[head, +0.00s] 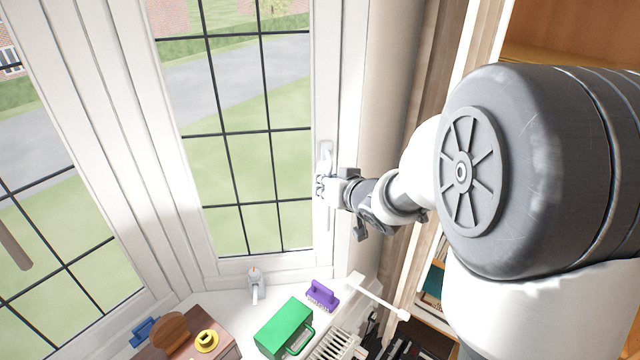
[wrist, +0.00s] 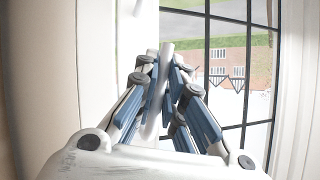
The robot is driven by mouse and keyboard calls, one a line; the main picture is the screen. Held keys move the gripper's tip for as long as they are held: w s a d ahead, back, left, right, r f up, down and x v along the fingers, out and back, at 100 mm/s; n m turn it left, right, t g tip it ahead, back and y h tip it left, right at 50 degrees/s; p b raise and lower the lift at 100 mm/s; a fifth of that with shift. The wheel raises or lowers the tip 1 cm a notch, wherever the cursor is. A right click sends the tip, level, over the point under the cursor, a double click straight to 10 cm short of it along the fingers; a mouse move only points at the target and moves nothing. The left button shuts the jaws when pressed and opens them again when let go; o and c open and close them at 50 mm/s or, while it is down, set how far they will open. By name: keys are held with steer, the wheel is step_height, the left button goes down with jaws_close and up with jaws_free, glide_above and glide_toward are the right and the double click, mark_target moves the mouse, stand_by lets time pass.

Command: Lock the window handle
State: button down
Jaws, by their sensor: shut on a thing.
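The white window handle (head: 325,155) is on the right side of the window frame in the head view. It looks upright, along the frame. My gripper (head: 322,184) is at the handle's lower part, with my arm reaching in from the right. In the wrist view, the handle (wrist: 167,52) is a pale bar running between the blue-padded fingers of my gripper (wrist: 165,88), which is shut on it. The fingers hide part of the handle. The window looks closed in its frame; I cannot tell the latch state.
On the sill below are a green box (head: 284,327), a purple brush (head: 322,295), a white tap-like item (head: 255,284) and a white rod (head: 380,298). A bookcase (head: 433,285) stands on the right.

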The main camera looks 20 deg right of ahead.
steer(key=shift+s+d+f+n+h+b, duration=0.1)
steer(key=shift+d+n+h+b, duration=0.5)
steer(key=shift+n+h+b, duration=0.15)
steer(key=c, duration=1.7)
jaws_free()
steer(key=shift+o, duration=0.2)
steer(key=shift+s, duration=0.1)
steer(key=v, duration=1.2)
